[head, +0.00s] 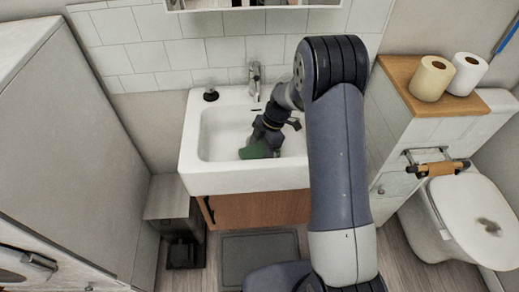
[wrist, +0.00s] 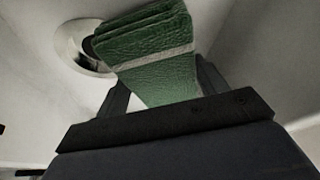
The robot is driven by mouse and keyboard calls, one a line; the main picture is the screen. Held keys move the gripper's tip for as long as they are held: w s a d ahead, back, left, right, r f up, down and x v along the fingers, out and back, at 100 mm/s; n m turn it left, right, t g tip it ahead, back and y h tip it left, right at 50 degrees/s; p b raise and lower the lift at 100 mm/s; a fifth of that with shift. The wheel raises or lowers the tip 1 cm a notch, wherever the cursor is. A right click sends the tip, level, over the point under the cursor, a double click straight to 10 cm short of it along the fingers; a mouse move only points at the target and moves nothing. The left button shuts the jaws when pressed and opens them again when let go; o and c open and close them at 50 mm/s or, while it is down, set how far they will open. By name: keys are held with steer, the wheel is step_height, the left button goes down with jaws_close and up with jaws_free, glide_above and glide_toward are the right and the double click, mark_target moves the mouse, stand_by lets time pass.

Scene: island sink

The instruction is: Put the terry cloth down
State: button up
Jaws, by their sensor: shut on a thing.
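The terry cloth is green and folded, with a pale stripe across it. In the wrist view the terry cloth (wrist: 155,60) sits between the two fingers of my gripper (wrist: 160,95), which is shut on it. In the head view my gripper (head: 266,138) reaches down into the white sink basin, and the cloth (head: 255,151) shows just below it. The sink (head: 215,176) is a white rectangular basin. I cannot tell whether the cloth touches the basin floor. Part of the cloth is hidden by the gripper.
A round drain (wrist: 75,48) lies close to the cloth. A faucet (head: 254,78) stands at the sink's back, with a dark small item (head: 211,95) on the back-left rim. Two paper rolls (head: 432,79) stand on a wooden shelf at right, above a toilet (head: 470,215).

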steer(key=shift+f, duration=0.2)
steer(key=shift+f, duration=0.1)
steer(key=o, duration=0.9)
steer(key=v, duration=1.2)
steer(key=shift+b, duration=0.3)
